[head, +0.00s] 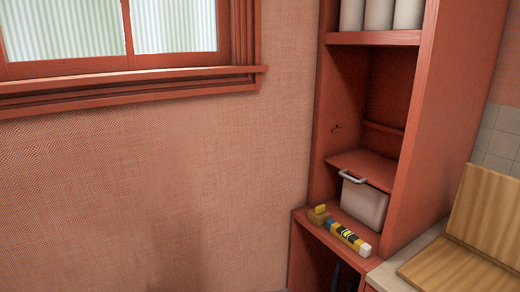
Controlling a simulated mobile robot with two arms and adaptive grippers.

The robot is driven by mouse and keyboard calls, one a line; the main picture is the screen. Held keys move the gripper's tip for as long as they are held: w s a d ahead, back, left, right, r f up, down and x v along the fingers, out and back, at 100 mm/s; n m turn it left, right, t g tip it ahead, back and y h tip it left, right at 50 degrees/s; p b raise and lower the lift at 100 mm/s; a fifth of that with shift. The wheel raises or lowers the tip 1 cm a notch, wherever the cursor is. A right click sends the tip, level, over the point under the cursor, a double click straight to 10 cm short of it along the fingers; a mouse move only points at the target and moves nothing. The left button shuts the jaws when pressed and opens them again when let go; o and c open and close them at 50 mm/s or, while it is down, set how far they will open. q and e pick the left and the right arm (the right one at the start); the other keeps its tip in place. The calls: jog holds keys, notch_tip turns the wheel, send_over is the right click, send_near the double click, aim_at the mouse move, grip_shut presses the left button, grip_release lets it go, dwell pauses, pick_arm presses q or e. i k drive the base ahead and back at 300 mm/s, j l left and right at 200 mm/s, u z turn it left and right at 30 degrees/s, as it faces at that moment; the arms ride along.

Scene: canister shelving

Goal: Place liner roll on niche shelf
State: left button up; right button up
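A roll-shaped item with yellow, black and white bands (348,237), which looks like the liner roll, lies on the lower ledge (300,218) of a red shelving unit. It lies in front of a pale bin. A short shelf (362,164) sits inside the unit just above the bin, and its visible top is bare. I cannot tell for sure which board is the niche shelf. Neither of my grippers is in view.
A small brown and yellow item (319,213) lies at the roll's left end. White canisters (379,14) stand on the upper shelf. Wooden boards (462,272) are on the right counter.

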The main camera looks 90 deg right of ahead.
aim_at(369, 168)
jog(key=l+z, duration=0.1)
jog(key=z, duration=3.45)
